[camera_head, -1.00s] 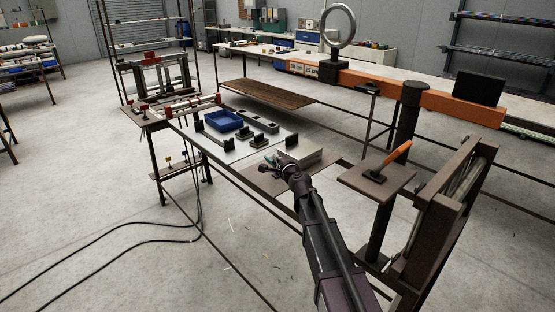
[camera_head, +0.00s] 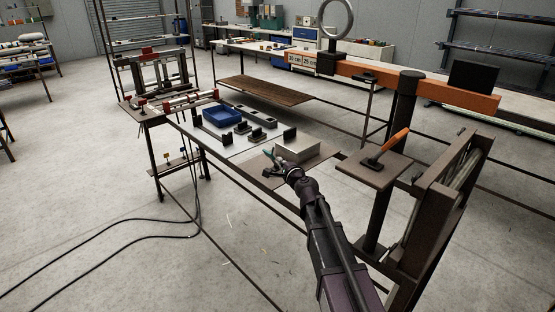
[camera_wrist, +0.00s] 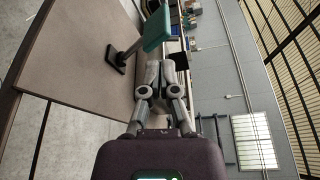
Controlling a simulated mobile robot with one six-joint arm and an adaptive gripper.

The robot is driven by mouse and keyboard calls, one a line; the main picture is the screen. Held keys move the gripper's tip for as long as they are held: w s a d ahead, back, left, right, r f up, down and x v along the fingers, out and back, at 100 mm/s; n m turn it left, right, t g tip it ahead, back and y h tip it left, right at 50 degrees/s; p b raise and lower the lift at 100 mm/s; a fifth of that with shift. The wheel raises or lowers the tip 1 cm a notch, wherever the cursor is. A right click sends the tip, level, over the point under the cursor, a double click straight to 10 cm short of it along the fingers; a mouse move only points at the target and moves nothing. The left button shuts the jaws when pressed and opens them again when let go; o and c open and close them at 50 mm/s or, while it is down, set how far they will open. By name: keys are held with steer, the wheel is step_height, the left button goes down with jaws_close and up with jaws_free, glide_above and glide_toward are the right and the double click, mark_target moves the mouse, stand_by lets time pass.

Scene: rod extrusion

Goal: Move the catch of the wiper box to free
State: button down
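A pale box (camera_head: 300,149) sits on the brown panel (camera_head: 313,165) at the near end of the table; I take it for the wiper box. A lever with a green grip stands by its left side (camera_head: 270,153). In the wrist view the green grip (camera_wrist: 157,28) is on a dark post with a black foot, ahead and to the left. I cannot tell whether this lever is the catch. My gripper (camera_head: 283,170) is just in front of the box and lever, apart from the grip. Its fingertips (camera_wrist: 158,68) look drawn together, with nothing seen held.
A small stand (camera_head: 358,172) with an orange-handled lever (camera_head: 395,143) rises to the right. A blue bin (camera_head: 222,115) and several dark blocks lie farther along the table. An orange beam (camera_head: 440,88) crosses behind. Open floor lies to the left, with black cables.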

steer(key=shift+s+d+f, duration=0.2)
steer(key=shift+s+d, duration=0.45)
steer(key=shift+s, duration=0.2)
steer(key=shift+s+d+f, duration=0.15)
steer(key=shift+s+d, duration=0.5)
steer(key=shift+s, duration=0.2)
